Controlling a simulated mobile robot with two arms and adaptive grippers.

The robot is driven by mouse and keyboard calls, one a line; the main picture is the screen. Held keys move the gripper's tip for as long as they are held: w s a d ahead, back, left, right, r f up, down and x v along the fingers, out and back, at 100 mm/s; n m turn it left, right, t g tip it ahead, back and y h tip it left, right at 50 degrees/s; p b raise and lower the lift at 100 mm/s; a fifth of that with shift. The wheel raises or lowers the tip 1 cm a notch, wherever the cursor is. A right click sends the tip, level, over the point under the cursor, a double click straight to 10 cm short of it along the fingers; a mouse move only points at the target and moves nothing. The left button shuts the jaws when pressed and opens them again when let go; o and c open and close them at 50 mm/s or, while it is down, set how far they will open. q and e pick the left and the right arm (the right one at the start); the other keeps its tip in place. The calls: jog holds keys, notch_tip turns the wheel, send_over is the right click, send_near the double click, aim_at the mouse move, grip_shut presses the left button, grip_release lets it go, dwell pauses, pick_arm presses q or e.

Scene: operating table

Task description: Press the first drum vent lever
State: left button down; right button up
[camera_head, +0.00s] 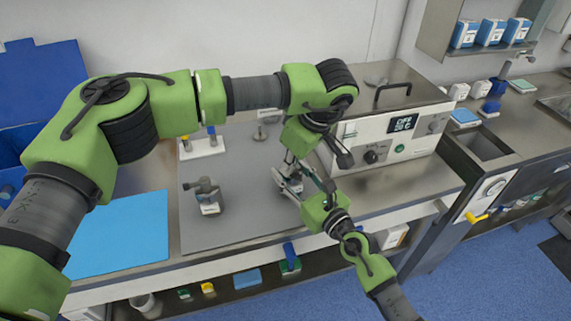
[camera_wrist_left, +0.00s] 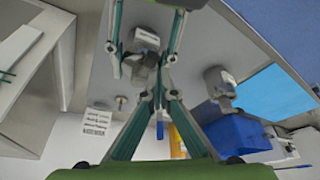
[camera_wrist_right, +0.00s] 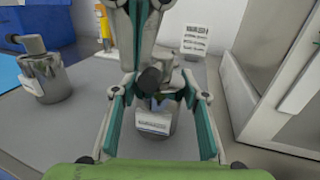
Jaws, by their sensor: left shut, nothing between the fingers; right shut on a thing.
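One small grey metal drum with a white label (camera_wrist_right: 153,122) stands on the grey mat, with its lever and dark round knob (camera_wrist_right: 149,80) on top. My right gripper (camera_wrist_right: 160,92) is shut around this drum, one finger on each side. My left gripper (camera_head: 291,168) points down from above, its fingers together and empty, close over the drum's top. I cannot tell whether it touches the lever. In the left wrist view the held drum (camera_wrist_left: 147,62) is partly behind fingers. A second drum (camera_head: 209,198) stands free to the left, its lever raised; it also shows in the right wrist view (camera_wrist_right: 42,75).
A boxy device with a display (camera_head: 405,125) stands close to the right of the grippers. A printed card (camera_wrist_right: 183,40) and a white rack with yellow-topped items (camera_head: 202,147) are at the back. A blue sheet (camera_head: 120,235) lies left of the mat.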

pick_arm(q)
jog(key=shift+s+d, duration=0.2)
jog(key=shift+d, duration=0.35)
pick_arm(e)
jog(key=shift+a, duration=0.15)
pick_arm(q)
jog(key=a, duration=0.5)
pick_arm(e)
jog(key=shift+d, duration=0.25)
pick_arm(q)
jog(key=w+d+v, duration=0.1)
jog(key=w+v, duration=0.1)
jog(key=v, duration=0.8)
jog(key=shift+w+r, duration=0.25)
jog(key=shift+r, duration=0.15)
pick_arm(e)
jog(key=shift+a, duration=0.15)
pick_arm(q)
jog(key=shift+d, duration=0.1)
pick_arm(e)
jog(key=o, duration=1.4)
jog(key=shift+o, duration=0.2)
